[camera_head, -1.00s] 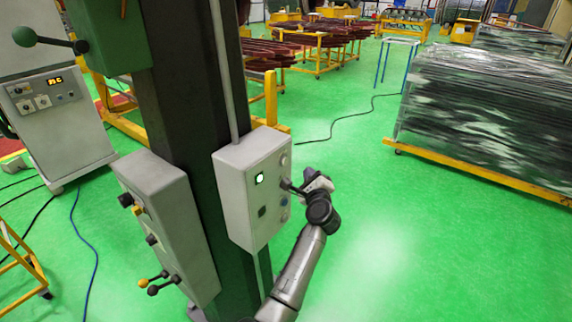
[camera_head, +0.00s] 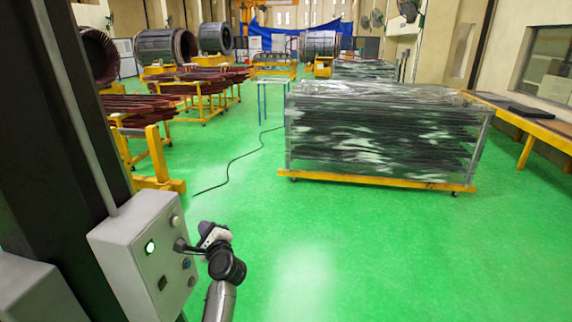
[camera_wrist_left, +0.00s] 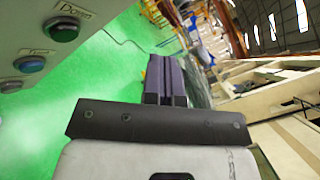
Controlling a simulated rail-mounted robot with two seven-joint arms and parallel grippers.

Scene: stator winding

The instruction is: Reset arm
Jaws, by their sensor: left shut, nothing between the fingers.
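My left gripper (camera_head: 184,246) is beside the right part of the grey control box (camera_head: 128,258) on the dark column, with its fingers toward the box's button face. In the left wrist view its two dark fingers (camera_wrist_left: 165,80) lie side by side, shut and empty. A lit green-white button (camera_head: 150,247) shows on the box in the head view. My right gripper is not in view.
A wrapped stack of long dark bars (camera_head: 385,130) stands on a yellow wheeled frame at the right. Red-brown coils lie on yellow racks (camera_head: 205,100) at the back left. A black cable (camera_head: 232,162) runs over the green floor, which is clear in front.

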